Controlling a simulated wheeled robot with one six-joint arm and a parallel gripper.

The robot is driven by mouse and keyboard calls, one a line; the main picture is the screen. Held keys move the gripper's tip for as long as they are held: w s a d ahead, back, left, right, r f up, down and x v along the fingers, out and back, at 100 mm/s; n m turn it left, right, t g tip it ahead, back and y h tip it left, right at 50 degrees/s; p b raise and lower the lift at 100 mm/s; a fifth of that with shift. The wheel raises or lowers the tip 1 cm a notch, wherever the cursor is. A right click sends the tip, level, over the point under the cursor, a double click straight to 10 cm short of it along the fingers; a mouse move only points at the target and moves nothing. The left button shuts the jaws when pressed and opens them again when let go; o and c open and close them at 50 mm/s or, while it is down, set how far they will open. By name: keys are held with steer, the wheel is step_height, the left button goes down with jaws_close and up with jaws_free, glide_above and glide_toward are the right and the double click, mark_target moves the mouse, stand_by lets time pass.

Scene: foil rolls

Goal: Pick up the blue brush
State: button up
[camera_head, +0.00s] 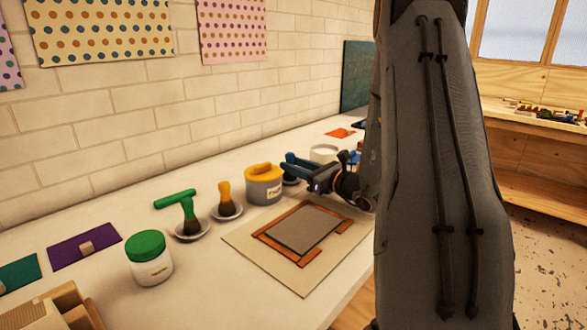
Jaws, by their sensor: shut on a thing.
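The blue brush (299,163) stands out at the left end of my gripper (316,180), behind the yellow-lidded jar. My gripper reaches in from the right and is shut on the blue brush. A small dark dish (291,181) shows just below the brush. The brush's bristles and the exact grip are too small and partly hidden to make out. It is unclear whether the brush touches the dish.
A yellow-lidded jar (264,188) is close left of my gripper. A green-lidded jar (149,258) and a board with an orange frame (311,205) lie nearer. My arm hides the right side.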

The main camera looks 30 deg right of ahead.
step_height(320, 180, up, 10)
steer(key=shift+f+b, duration=0.2)
steer(key=shift+b, duration=0.25)
steer(key=shift+s, duration=0.1)
stand_by(0.4)
